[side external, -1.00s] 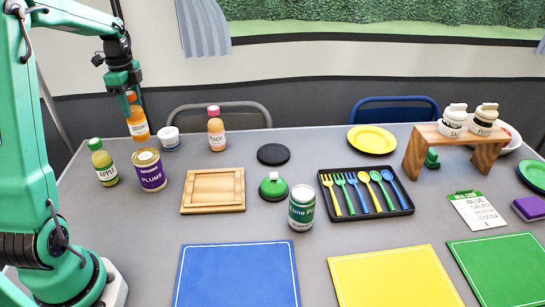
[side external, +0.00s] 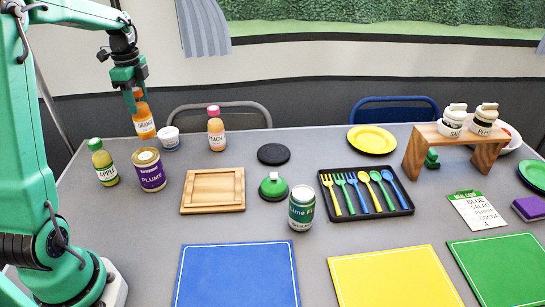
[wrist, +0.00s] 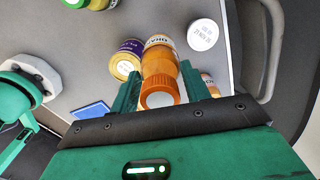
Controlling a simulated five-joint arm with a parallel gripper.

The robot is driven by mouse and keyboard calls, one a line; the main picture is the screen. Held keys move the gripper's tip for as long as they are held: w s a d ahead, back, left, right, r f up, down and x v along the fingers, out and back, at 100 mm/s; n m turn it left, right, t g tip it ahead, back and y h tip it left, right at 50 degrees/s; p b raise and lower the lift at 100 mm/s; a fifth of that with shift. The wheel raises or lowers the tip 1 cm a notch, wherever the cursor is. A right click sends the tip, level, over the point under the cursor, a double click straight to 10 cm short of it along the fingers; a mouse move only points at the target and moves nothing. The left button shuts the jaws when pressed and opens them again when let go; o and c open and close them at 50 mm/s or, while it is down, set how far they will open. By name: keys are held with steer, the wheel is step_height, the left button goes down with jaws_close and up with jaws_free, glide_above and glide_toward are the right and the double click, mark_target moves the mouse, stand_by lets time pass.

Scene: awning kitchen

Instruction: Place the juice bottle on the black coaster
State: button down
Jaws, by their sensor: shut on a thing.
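My gripper (side external: 133,93) is shut on the orange juice bottle (side external: 144,121), labelled ORANGE, at the back left of the table. The bottle looks nearly upright and seems held above the tabletop. In the wrist view the bottle (wrist: 160,66) sits between the two fingers of my gripper (wrist: 160,76), its orange cap toward the camera. The black coaster (side external: 273,154) is a bare dark disc on the table, well to the right of the bottle. It does not show in the wrist view.
A white-lidded jar (side external: 169,138) and a peach bottle (side external: 216,130) stand between bottle and coaster. A plum can (side external: 150,171) and apple bottle (side external: 103,163) are nearer. A wooden tray (side external: 213,190) and green-based object (side external: 273,186) lie in front of the coaster.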

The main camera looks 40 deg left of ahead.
steer(key=w+d+r+m, duration=0.1)
steer(key=w+d+m, duration=0.2)
steer(key=w+d, duration=1.15)
steer(key=w+d+m, duration=0.3)
steer(key=d+m, duration=0.1)
steer(key=d, duration=1.7)
steer(key=w+a+f, duration=0.5)
steer(key=a+f, duration=0.1)
steer(key=a, duration=0.4)
steer(key=shift+w, duration=0.25)
steer(key=shift+f, duration=0.2)
steer(key=shift+f, duration=2)
